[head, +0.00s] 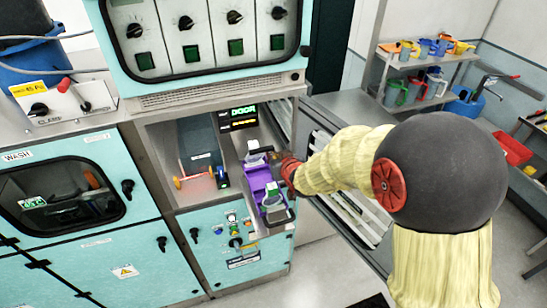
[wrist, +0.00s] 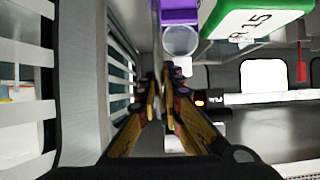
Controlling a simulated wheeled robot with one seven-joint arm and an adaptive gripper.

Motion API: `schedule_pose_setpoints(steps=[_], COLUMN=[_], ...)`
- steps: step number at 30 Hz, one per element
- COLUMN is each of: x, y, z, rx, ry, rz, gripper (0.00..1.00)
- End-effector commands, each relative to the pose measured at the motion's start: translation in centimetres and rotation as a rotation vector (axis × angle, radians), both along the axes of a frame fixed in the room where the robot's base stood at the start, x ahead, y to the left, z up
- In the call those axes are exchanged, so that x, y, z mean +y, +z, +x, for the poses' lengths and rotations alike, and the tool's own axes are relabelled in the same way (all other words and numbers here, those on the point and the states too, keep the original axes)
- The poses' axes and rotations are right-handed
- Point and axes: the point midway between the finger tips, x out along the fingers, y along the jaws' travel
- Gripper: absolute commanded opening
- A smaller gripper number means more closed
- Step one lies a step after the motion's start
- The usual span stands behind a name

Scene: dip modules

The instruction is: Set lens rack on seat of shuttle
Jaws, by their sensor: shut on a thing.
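The purple lens rack (head: 259,180) is in the open bay of the teal cabinet, towards its right side, with pale green-and-white pieces on it. My gripper (head: 283,168) reaches in from the right and is shut at the rack's right side. In the wrist view the fingers (wrist: 163,92) are close together, and their contact with the rack is hard to see. The shuttle is not clear; a carriage with orange ends (head: 200,179) stands left of the rack.
A lit DOOR display (head: 240,113) is above the rack. An open door panel (head: 340,185) stands to the right, under my arm. A control panel (head: 237,232) is below the bay. Shelves with jugs (head: 425,75) stand farther right.

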Motion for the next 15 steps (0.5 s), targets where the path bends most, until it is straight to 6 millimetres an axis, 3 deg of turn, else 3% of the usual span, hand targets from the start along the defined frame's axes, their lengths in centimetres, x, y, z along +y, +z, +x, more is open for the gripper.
schedule_pose_setpoints(steps=[15], x=[0.0], y=[-3.6], z=[0.0], rx=[-0.003], ry=[-0.001], rz=[0.002], gripper=[0.0])
